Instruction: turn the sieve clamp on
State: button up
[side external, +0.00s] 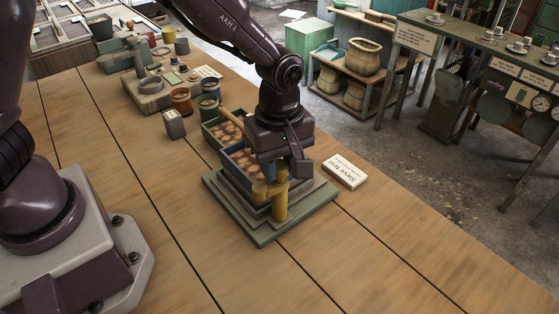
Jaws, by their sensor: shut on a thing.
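The sieve stand (315,203) is a stepped green-grey base on the wooden table, near the middle of the side external view. A blue tray (234,163) with brown round contents sits on it. A yellow part (281,204), which looks like the sieve clamp, stands upright at the front of the stand. My gripper (280,178) points down over the stand and is shut on the top of the yellow part. My gripper body hides part of the tray and the far side of the stand. I cannot tell how far the clamp is turned.
A white "Sieve test" card (345,173) lies right of the stand. A green tray (222,131) is just behind it. Cups and a grey block (174,124) stand farther back. The table (130,190) is clear in front and to the left.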

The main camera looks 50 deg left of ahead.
jog(key=m, duration=0.4)
jog(key=shift+m, duration=0.3)
jog(key=m, duration=0.3)
jog(key=shift+r+m, duration=0.1)
jog(key=shift+m, duration=0.2)
jog(key=m, duration=0.3)
jog(key=shift+m, duration=2.1)
jog(key=o, duration=0.9)
jog(key=shift+o, duration=0.2)
